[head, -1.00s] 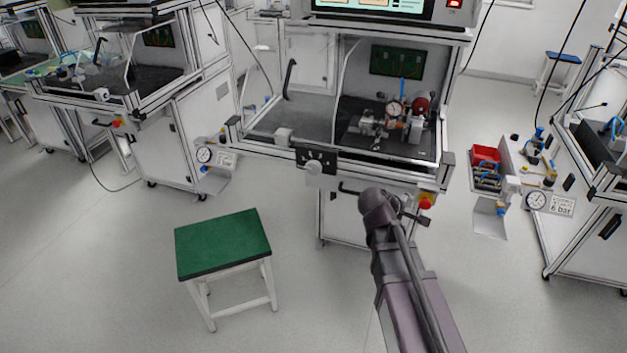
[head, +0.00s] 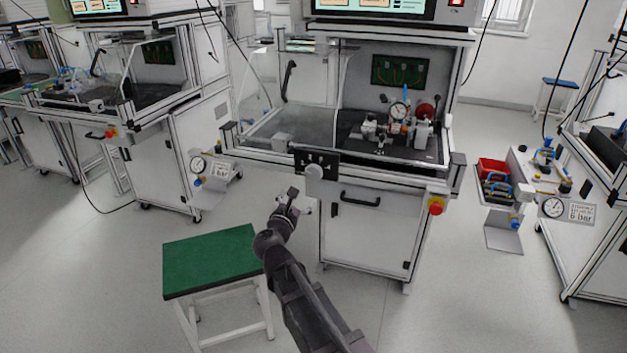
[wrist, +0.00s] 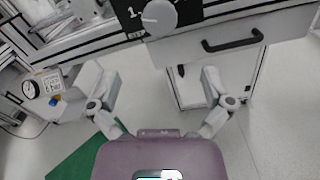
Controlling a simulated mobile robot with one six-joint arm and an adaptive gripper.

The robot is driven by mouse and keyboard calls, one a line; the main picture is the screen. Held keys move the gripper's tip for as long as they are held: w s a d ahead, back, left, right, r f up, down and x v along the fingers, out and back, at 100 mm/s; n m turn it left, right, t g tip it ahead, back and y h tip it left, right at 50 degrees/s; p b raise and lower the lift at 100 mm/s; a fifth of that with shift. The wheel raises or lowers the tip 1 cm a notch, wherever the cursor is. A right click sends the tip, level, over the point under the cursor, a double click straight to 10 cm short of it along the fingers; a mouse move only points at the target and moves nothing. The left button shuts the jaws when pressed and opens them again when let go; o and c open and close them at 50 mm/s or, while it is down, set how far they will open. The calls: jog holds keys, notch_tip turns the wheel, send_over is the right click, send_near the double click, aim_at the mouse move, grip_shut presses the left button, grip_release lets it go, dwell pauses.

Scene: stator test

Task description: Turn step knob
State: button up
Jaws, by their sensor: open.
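The step knob (head: 314,171) is a round light-grey knob on a black plate (head: 329,161) with white marks, on the front rail of the middle test bench. In the wrist view the knob (wrist: 159,17) is at the top, just left of centre, on its black plate (wrist: 190,10). My gripper (head: 300,203) is below and slightly left of the knob in the head view, apart from it. In the wrist view my gripper (wrist: 160,82) has its two fingers spread wide with nothing between them. The fingertips point toward the bench front below the knob.
A black drawer handle (head: 360,198) is right of the knob. A red and yellow stop button (head: 436,205) sits on the bench's right corner. A green-topped stool (head: 211,259) stands left of my arm. A pressure gauge (head: 199,164) is at left. Floor between stool and bench is clear.

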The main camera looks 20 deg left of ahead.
aim_at(313, 174)
dwell(0.4)
jog(key=w, duration=1.3)
jog(key=shift+w, duration=0.4)
jog(key=c, duration=1)
